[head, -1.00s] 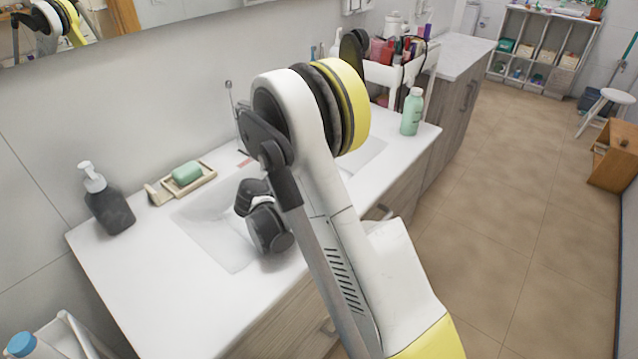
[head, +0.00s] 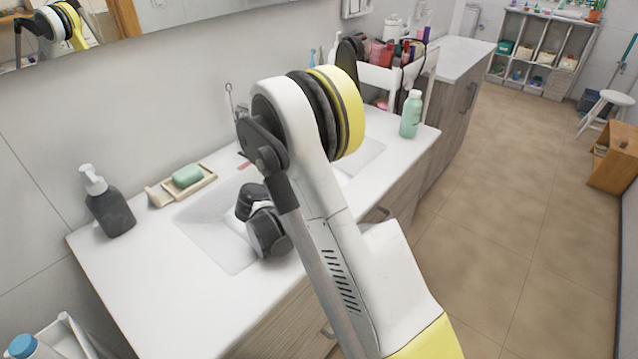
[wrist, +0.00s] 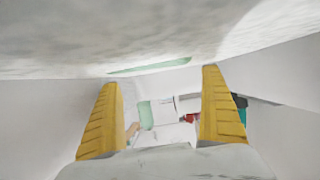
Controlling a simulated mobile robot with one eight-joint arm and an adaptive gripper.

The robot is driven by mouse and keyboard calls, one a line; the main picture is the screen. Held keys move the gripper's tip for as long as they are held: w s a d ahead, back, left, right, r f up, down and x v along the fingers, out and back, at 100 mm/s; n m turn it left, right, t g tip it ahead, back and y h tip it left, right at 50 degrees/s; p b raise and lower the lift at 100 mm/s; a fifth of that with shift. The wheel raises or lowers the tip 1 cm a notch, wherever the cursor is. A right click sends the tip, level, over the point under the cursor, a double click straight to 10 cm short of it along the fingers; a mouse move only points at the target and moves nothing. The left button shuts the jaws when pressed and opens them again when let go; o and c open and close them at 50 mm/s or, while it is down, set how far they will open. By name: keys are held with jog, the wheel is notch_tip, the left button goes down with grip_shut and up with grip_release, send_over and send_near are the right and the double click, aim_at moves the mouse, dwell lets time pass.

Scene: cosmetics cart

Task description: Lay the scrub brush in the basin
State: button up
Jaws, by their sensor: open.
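The white basin (head: 205,225) is sunk into the white vanity top, partly hidden behind my arm. My wrist is over the basin in the head view; the fingertips are hidden there. In the wrist view my gripper (wrist: 161,76) shows two yellow fingers spread apart, with nothing clearly held between them. A small beige piece (head: 157,197) lies at the left end of the soap tray; I cannot tell whether it is the scrub brush. I cannot clearly identify the scrub brush in either view.
A beige tray (head: 207,186) holds green soap (head: 187,175) behind the basin. A dark pump bottle (head: 108,205) stands at the left, a green bottle (head: 411,115) at the right. A white organiser (head: 378,78) with cosmetics stands behind. The counter's front left is clear.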

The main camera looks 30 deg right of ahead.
jog(key=shift+r, duration=0.2)
jog(key=r+p+v, duration=0.1)
jog(key=p+v, duration=0.3)
jog(key=v, duration=0.8)
jog(key=s+a+r+n+t+y, duration=0.1)
jog(key=s+a+r+n+y, duration=0.1)
jog(key=s+r+n+y, duration=0.2)
jog(key=s+a+r+n+y, duration=0.3)
jog(key=s+r+n+y, duration=0.1)
jog(key=s, duration=0.7)
jog(key=s+a+r+n+t+y, duration=0.1)
jog(key=s+a+r+n+y, duration=0.2)
jog(key=s+n, duration=0.3)
jog(key=shift+s+r+t+y, duration=0.3)
jog(key=shift+s+r+y, duration=0.15)
jog(key=shift+s+y, duration=0.35)
jog(key=shift+w, duration=0.15)
